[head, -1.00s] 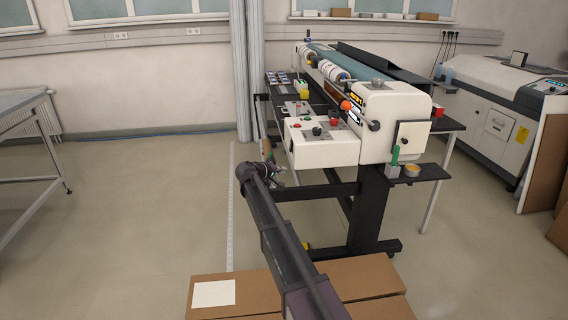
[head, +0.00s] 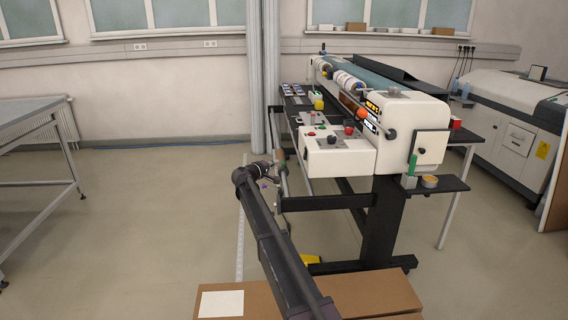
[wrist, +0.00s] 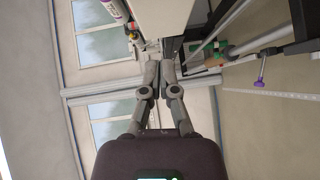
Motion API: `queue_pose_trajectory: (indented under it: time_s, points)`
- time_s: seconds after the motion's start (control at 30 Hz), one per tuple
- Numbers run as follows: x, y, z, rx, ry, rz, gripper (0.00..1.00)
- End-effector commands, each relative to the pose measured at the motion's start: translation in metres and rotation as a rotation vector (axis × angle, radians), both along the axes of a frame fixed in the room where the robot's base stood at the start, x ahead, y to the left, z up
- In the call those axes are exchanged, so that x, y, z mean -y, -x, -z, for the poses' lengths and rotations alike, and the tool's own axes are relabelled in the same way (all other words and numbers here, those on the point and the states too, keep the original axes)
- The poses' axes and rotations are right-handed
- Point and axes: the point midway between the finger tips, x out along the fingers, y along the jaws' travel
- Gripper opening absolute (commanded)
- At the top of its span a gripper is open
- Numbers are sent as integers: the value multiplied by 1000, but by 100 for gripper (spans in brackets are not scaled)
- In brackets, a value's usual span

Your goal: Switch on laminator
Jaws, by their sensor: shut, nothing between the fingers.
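The laminator (head: 413,112) is a large cream and black machine on a dark stand, right of centre in the head view. Its front control box (head: 338,158) carries red and dark knobs or buttons, too small to read.
Cardboard boxes (head: 365,292) lie in front of me below the arm. A grey table (head: 30,112) stands at the left, another machine (head: 508,120) at the right. A small dark shelf (head: 449,185) juts from the laminator's end. The floor (head: 130,215) between the table and laminator is clear.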

Motion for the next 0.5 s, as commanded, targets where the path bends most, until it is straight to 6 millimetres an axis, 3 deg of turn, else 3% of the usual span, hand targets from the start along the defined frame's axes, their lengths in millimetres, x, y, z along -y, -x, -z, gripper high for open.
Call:
queue_pose_trajectory:
  time_s: [0.5]
  points:
    - [45, -47, 6, -1, -1, 1, 0]
